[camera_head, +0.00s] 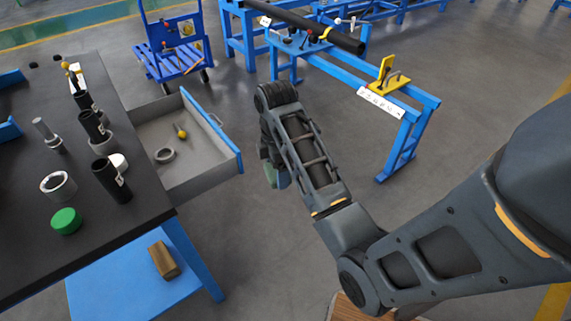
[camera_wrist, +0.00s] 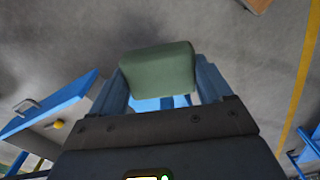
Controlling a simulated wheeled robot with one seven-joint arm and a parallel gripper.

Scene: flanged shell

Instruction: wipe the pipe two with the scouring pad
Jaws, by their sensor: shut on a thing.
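My gripper (camera_wrist: 160,85) is shut on the scouring pad (camera_wrist: 158,70), a green block held between its two blue fingers in the wrist view. In the head view the gripper is mostly hidden behind my arm, and a bit of the green pad (camera_head: 283,179) shows below it, over open floor right of the drawer. A long dark pipe (camera_head: 310,27) lies across the blue stands at the top. Short black pipes also stand on the dark table: one at the front (camera_head: 111,181) and one farther back (camera_head: 93,127). I cannot tell which is pipe two. The pad touches none of them.
The open drawer (camera_head: 228,150) juts from the table, with a ring (camera_head: 165,155) and a yellow-knobbed part inside. A green cap (camera_head: 66,221) and metal rings lie on the table. A blue frame (camera_head: 405,140) with a yellow clamp stands right.

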